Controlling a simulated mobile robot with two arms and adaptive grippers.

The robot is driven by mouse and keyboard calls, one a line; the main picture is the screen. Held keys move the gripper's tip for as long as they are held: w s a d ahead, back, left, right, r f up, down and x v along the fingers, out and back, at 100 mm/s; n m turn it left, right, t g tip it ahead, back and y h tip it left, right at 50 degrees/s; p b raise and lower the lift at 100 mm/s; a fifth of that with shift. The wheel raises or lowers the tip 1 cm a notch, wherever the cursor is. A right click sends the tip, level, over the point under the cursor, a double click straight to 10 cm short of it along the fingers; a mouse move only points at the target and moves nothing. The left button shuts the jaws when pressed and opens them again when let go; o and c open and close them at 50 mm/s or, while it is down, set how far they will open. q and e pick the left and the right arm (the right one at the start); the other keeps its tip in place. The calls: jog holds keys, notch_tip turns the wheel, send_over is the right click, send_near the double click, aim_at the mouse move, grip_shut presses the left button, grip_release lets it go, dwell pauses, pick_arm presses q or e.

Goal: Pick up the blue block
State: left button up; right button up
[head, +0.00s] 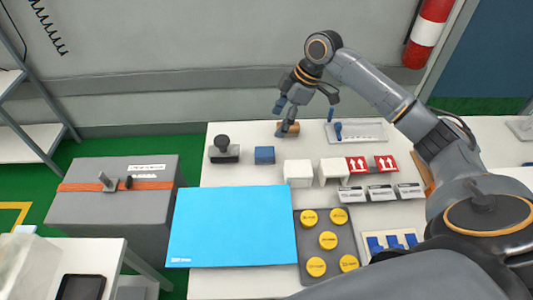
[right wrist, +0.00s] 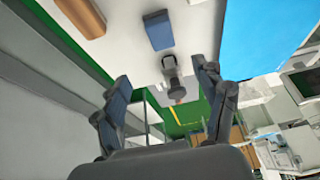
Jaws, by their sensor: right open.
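The blue block (head: 264,155) lies on the white table, left of the wooden piece and right of a black-knobbed grey object. It also shows in the right wrist view (right wrist: 158,30), at the top centre, beyond my fingertips. My right gripper (head: 305,108) is open and empty, above the back of the table, behind and to the right of the block. Its two spread fingers show in the right wrist view (right wrist: 163,85), apart from the block. My left gripper is not in view.
A wooden piece (head: 294,129) lies just below my right gripper, partly hidden by it. The black-knobbed object (head: 223,150) stands left of the block. White blocks (head: 298,173), a blue sheet (head: 230,228) and a grey pad with yellow discs (head: 328,270) are nearer the front.

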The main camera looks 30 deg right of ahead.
send_over(265, 151)
jog(key=d, duration=0.2)
jog(key=f, duration=0.7)
jog(key=shift+a+f+p, duration=0.2)
jog(key=shift+a+p, duration=0.05)
jog(key=shift+p, duration=0.15)
jog(key=x, duration=0.1)
jog(key=p+x, duration=0.1)
jog(key=x, duration=0.3)
jog(key=shift+s+d, duration=0.1)
jog(key=shift+s, duration=0.35)
jog(key=shift+f, duration=0.3)
jog(key=c, duration=1.2)
